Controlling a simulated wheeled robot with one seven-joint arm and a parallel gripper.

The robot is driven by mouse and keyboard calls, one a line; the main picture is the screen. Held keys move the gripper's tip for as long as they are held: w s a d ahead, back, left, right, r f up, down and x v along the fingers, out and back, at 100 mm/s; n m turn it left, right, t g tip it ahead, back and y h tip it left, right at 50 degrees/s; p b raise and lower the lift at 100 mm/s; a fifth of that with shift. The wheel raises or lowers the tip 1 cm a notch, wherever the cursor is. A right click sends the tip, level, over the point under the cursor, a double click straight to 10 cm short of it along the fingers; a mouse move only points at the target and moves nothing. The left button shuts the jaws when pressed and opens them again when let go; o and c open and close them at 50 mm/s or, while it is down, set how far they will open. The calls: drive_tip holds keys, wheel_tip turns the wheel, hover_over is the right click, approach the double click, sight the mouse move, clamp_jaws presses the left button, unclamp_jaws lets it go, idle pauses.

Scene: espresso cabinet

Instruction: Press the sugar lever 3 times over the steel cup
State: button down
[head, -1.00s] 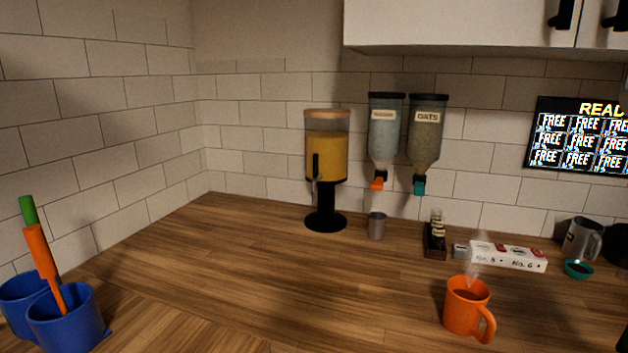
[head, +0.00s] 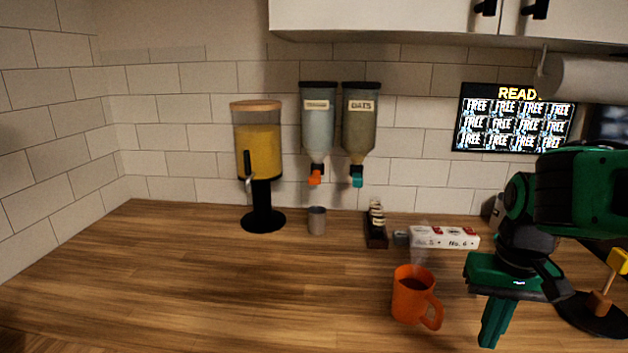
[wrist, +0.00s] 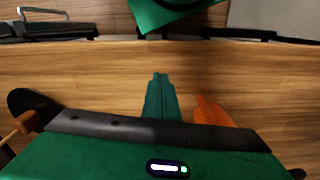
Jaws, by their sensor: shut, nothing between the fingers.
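The sugar dispenser (head: 318,118) hangs on the tiled wall, left of the oats dispenser (head: 360,120). Its label is too blurred to read for certain. Its orange lever (head: 314,178) sticks out at the bottom. The small steel cup (head: 317,221) stands upright on the counter, below the orange lever. My green gripper (head: 493,338) is at the right, far from the lever and cup, with its fingers together and pointing down. In the wrist view the fingers (wrist: 160,80) are closed and empty. The dispensers and steel cup are outside the wrist view.
An orange mug (head: 411,294) stands close left of my gripper; it also shows in the wrist view (wrist: 211,112). A dispenser with yellow contents (head: 258,146) stands left of the steel cup. A dark rack (head: 376,232) and white box (head: 445,238) lie right. The left counter is clear.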

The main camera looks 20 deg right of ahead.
drive_tip(key=w+r+n+t+h, duration=0.25)
drive_tip(key=w+r, duration=0.45)
drive_tip(key=w, duration=0.6)
wheel_tip(320, 180, up, 21)
drive_tip(key=n+t, duration=0.6)
drive_tip(key=n, duration=0.5)
hover_over(315, 180)
drive_tip(key=shift+w+f+m+y, duration=0.1)
drive_tip(key=shift+f+m+y, duration=0.15)
drive_tip(key=shift+y, duration=0.1)
drive_tip(key=shift+f, duration=4.35)
drive_tip(key=shift+f, duration=0.2)
drive_tip(key=shift+f, duration=0.2)
